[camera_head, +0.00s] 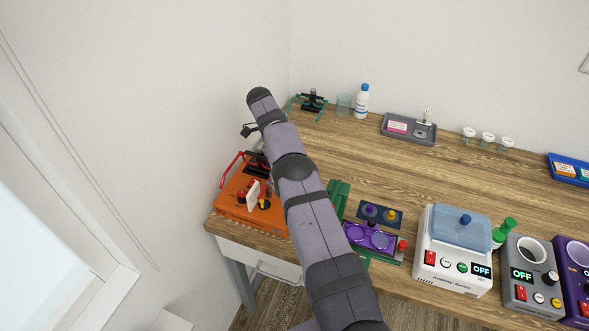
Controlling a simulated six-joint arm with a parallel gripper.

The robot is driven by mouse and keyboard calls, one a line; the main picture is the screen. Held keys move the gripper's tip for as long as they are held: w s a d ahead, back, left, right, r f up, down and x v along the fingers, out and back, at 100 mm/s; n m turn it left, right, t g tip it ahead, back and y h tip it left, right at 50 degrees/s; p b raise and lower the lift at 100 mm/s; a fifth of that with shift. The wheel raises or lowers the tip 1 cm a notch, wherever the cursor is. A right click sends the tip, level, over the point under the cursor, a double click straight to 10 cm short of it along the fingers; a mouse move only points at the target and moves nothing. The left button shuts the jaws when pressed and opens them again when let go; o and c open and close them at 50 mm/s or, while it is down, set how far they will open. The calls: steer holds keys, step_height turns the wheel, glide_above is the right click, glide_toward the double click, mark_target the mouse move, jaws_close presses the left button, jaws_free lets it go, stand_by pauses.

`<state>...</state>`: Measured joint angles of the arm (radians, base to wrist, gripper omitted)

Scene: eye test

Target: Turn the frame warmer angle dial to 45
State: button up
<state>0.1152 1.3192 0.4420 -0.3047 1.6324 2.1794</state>
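An orange box-shaped device (237,207) stands at the left front corner of the table. It has a red bracket (228,167) at its back left, and small red, black and yellow knobs with an upright white plate (253,194) on top. I take it for the frame warmer, but no label or angle scale is readable, and I cannot tell which knob is the angle dial. My arm crosses over the right side of the device. Dark parts (257,164) beside the arm, above the device, may be my gripper; its fingers and any contact with a knob cannot be made out.
A purple two-ring device (369,238), a white device with a blue lid (453,265) and a grey device (529,277) line the front edge. A green-legged stand (312,101), a bottle (362,102) and a grey tray (408,130) stand behind. The table's middle (430,170) is clear.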

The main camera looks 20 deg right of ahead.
stand_by(0.4)
steer(key=o, duration=1)
steer(key=shift+r, duration=0.15)
steer(key=shift+r, duration=0.25)
step_height(320, 180, up, 7)
steer(key=p, duration=0.3)
steer(key=shift+r, duration=0.1)
steer(key=shift+r+p, duration=1)
steer(key=shift+p, duration=0.15)
steer(key=shift+o, duration=0.2)
